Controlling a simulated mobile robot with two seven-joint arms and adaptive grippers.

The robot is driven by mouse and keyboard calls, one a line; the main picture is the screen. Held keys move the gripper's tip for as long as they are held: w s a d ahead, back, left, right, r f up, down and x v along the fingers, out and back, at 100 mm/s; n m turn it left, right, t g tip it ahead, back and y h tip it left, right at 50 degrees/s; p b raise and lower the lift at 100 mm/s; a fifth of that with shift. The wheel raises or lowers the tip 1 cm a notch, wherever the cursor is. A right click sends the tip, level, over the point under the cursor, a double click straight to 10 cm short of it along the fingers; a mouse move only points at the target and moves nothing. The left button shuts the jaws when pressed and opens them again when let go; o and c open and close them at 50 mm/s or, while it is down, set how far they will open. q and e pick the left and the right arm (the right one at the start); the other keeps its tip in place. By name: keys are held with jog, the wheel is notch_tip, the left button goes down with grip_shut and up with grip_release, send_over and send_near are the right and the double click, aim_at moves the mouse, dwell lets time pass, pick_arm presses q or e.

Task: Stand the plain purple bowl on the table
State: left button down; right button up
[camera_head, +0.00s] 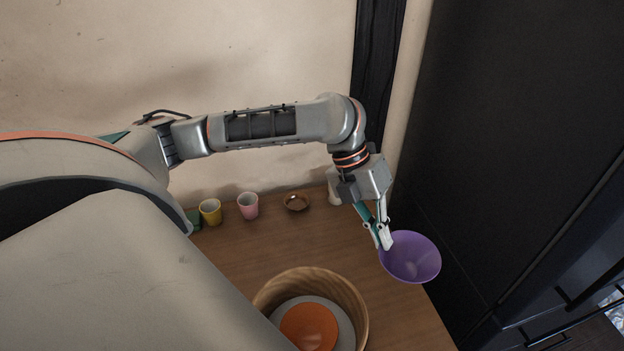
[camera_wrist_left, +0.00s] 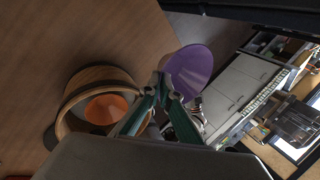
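The plain purple bowl (camera_head: 412,258) is held at the right edge of the wooden table (camera_head: 290,243), its open side facing up towards the head camera. My left gripper (camera_head: 383,236) is shut on the left part of its rim. In the left wrist view the bowl (camera_wrist_left: 192,70) shows beyond the fingertips (camera_wrist_left: 163,88), and its underside is hidden. It looks raised above the table and partly past the edge, though the exact height cannot be told. My right gripper is not in view.
A round wooden basket (camera_head: 358,298) holding a grey plate and an orange dish (camera_head: 310,327) stands at the front. A yellow cup (camera_head: 210,212), a pink cup (camera_head: 248,206) and a small brown dish (camera_head: 296,203) stand along the wall. The table's middle is clear. A dark cabinet (camera_head: 500,150) stands right.

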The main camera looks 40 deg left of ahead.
pick_arm(q)
notch_tip(320, 180, down, 20)
jog(key=shift+f, duration=0.1)
dwell(0.7)
jog(key=c, duration=2.7)
grip_release()
jog(key=shift+f, duration=0.15)
jog(key=o, duration=0.4)
jog(key=v, duration=1.2)
jog(key=shift+r, duration=0.25)
jog(key=shift+w+d, duration=0.1)
